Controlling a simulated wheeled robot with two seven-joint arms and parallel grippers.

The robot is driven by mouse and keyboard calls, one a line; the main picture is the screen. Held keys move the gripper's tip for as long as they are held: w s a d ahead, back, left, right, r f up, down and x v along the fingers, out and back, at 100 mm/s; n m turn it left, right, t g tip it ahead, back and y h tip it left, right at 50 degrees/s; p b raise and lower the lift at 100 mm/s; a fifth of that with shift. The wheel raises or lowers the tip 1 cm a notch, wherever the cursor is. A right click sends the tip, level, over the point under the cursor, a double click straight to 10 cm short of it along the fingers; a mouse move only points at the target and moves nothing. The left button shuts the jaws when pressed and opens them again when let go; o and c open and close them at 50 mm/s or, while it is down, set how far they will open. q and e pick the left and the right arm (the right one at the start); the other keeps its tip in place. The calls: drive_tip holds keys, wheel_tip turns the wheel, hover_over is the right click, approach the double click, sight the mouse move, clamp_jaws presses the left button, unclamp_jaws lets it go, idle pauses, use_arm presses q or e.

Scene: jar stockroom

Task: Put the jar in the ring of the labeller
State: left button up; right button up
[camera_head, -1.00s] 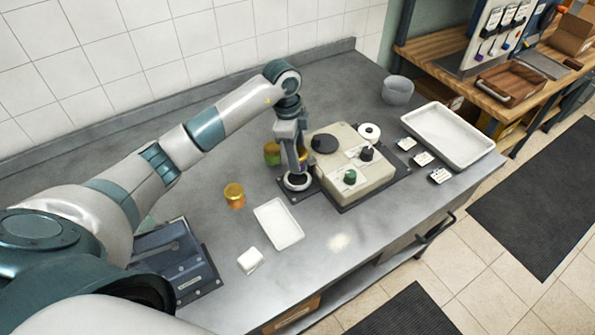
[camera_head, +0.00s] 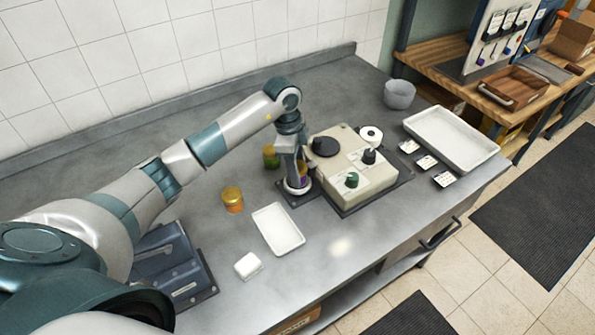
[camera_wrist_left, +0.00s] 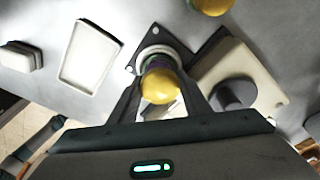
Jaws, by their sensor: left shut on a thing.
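My left gripper (camera_head: 299,176) is shut on a jar with a yellow lid and a purple band (camera_head: 304,171). It holds the jar upright, directly over the white ring (camera_head: 297,189) at the left side of the labeller (camera_head: 352,170). In the left wrist view the jar's yellow lid (camera_wrist_left: 161,92) is between the fingers, and its lower end overlaps the ring (camera_wrist_left: 147,53). The fingers hide part of the jar, and I cannot tell how far its base is inside the ring. My right gripper is not in view.
A green-banded jar (camera_head: 270,156) stands close behind my left gripper, and an amber jar (camera_head: 232,199) stands to the left. A white tray (camera_head: 278,229) and a small white block (camera_head: 248,265) lie in front.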

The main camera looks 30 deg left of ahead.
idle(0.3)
use_arm(q)
drive_tip(key=o, duration=1.2)
drive_tip(key=shift+f, duration=0.1)
drive_tip(key=shift+r, duration=0.45)
drive_tip(key=r+b, duration=0.1)
drive_tip(key=r, duration=0.2)
drive_tip(key=a+r+b, duration=0.1)
drive_tip(key=r, duration=0.2)
drive_tip(key=r+b, duration=0.2)
drive_tip(key=r, duration=0.2)
drive_tip(key=shift+s+a, duration=0.2)
drive_tip(key=shift+a, duration=0.1)
drive_tip(key=shift+r, duration=0.7)
